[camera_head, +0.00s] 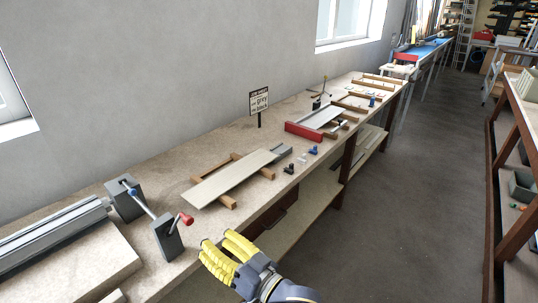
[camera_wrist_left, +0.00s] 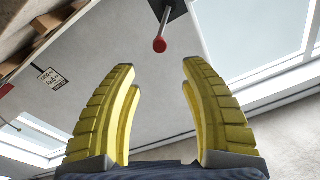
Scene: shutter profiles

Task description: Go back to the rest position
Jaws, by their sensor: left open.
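My left gripper (camera_head: 218,243) has yellow ribbed fingers and is in front of the bench's near edge in the head view, low in the picture. In the left wrist view its two fingers (camera_wrist_left: 158,68) stand apart with nothing between them. The red-knobbed lever (camera_wrist_left: 160,44) shows beyond the fingertips, apart from them. My right gripper is not in either view.
The long workbench (camera_head: 165,165) runs along the wall. It carries a grey clamp with a red knob (camera_head: 187,219), a pale flat profile (camera_head: 229,181) on wooden supports, a red tool (camera_head: 304,132) and a small sign (camera_head: 259,102). The floor (camera_head: 410,190) to the right is clear.

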